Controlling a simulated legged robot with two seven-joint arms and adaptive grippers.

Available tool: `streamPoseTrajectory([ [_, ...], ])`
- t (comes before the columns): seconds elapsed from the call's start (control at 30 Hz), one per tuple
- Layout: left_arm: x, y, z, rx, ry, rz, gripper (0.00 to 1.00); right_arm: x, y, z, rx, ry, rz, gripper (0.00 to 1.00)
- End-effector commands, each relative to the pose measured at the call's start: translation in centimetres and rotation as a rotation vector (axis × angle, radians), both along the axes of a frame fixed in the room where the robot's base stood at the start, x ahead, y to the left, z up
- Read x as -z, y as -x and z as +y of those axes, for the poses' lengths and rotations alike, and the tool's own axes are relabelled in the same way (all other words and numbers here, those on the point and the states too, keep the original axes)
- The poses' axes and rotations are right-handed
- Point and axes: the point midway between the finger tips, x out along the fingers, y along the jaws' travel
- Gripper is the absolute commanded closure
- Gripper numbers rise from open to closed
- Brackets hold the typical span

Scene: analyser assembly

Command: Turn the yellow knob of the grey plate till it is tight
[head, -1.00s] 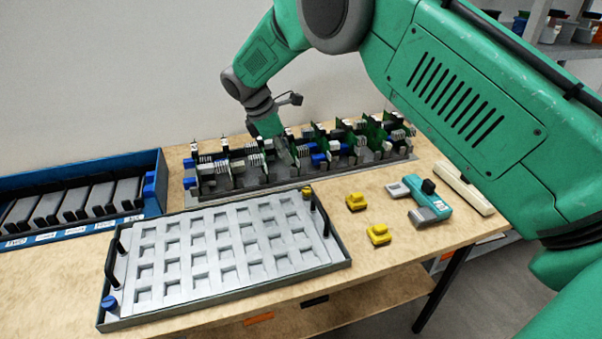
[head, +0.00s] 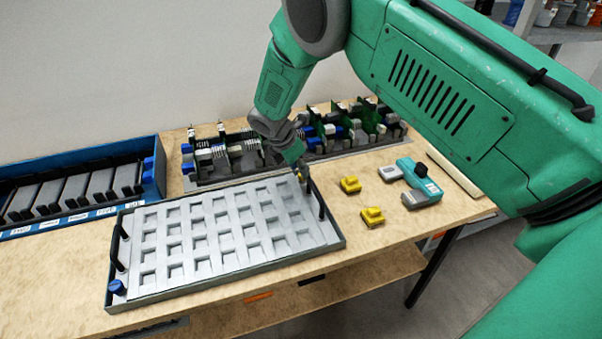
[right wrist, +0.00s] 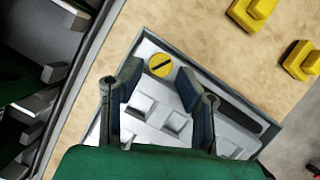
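The grey plate (head: 225,235) with rows of square pockets lies in a dark-edged tray on the table. Its yellow knob (right wrist: 160,65) sits at the plate's corner and shows a dark slot across its round top in the right wrist view. In the head view the knob is mostly hidden by my right gripper (head: 303,178). In the wrist view the right gripper (right wrist: 159,80) is open, its two fingers spread over the plate with the knob just beyond the gap between the tips. Contact cannot be told. My left gripper is not in view.
A blue knob (head: 117,287) sits at the plate's opposite corner. Black handles (head: 317,199) stand at the tray's ends. A rack of boards (head: 345,130) is behind, a blue bin (head: 75,217) at left. Two yellow blocks (head: 350,185) and a teal tool (head: 422,185) lie right.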

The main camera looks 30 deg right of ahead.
Motion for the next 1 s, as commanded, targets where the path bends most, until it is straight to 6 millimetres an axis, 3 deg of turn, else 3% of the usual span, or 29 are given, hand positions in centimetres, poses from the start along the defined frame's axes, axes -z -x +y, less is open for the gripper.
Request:
streamPoseTrajectory([
  [0.2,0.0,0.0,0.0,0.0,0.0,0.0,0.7,2.1,-0.1,-0.9,0.001,0.001,-0.001,0.7],
  [0.53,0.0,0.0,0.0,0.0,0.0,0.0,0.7,2.4,-0.2,-1.1,0.001,0.0,0.0,0.7],
  [0.57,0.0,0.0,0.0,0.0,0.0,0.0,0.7,2.4,-0.2,-1.1,0.001,0.0,0.0,0.73],
  [0.63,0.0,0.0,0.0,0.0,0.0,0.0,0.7,2.4,-0.2,-1.1,0.001,0.0,-0.001,0.98],
  [0.67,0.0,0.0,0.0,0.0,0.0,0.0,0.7,2.4,-0.2,-1.0,0.001,0.0,-0.001,1.0],
  [1.0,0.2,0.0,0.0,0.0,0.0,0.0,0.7,2.4,-0.3,-1.0,0.028,-0.001,-0.004,1.0],
])
